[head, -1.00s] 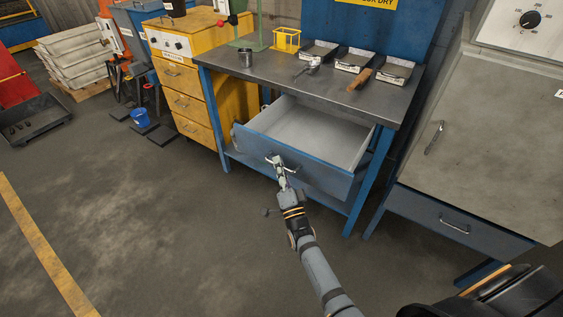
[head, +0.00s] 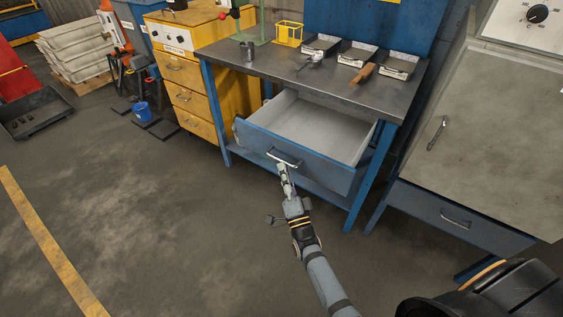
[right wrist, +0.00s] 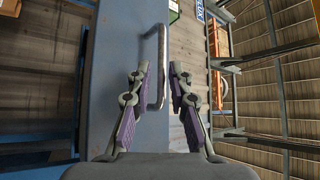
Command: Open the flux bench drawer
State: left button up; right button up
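The flux bench (head: 255,68) has a grey top and blue legs. Its blue drawer (head: 325,167) is pulled well out, showing an empty pale grey inside. The drawer's metal handle (head: 284,161) is on its front; in the right wrist view the handle (right wrist: 161,65) stands off the blue front, reaching to the gap between the fingertips. My right gripper (head: 283,170) is just in front of and below the handle; in the right wrist view my right gripper (right wrist: 160,75) has its fingers apart, with nothing clamped. My left gripper is not in view.
A yellow drawer cabinet (head: 182,97) stands left of the bench. A grey cabinet (head: 490,130) with a blue drawer stands at the right. Trays (head: 357,54) and a brush (head: 362,73) lie on the bench. The floor in front is clear.

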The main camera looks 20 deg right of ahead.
jog(key=v, duration=0.8)
jog(key=s+d+f+n+g, duration=0.1)
jog(key=s+f+n+g, duration=0.25)
jog(key=f, duration=0.75)
jog(key=s+d+f+n+g, duration=0.15)
jog(key=s+f+g, duration=0.35)
jog(key=f, duration=0.7)
jog(key=s+d+f+n+g, duration=0.1)
jog(key=s+f+n+g, duration=0.25)
jog(key=f, duration=0.75)
jog(key=s+d+f+n+g, duration=0.2)
jog(key=s+f+g, duration=0.15)
jog(key=s, duration=0.35)
jog(key=s+d+f+n+g, duration=0.1)
jog(key=s+d+f+g, duration=0.1)
jog(key=s+f, duration=0.35)
jog(key=s+d+f+n+g, duration=0.2)
jog(key=s+d+f+g, duration=0.1)
jog(key=s, duration=0.6)
jog(key=s+r+p, duration=0.3)
jog(key=r+p, duration=1)
jog(key=p, duration=0.1)
jog(key=shift+s+r+g, duration=0.3)
jog(key=shift+g, duration=0.15)
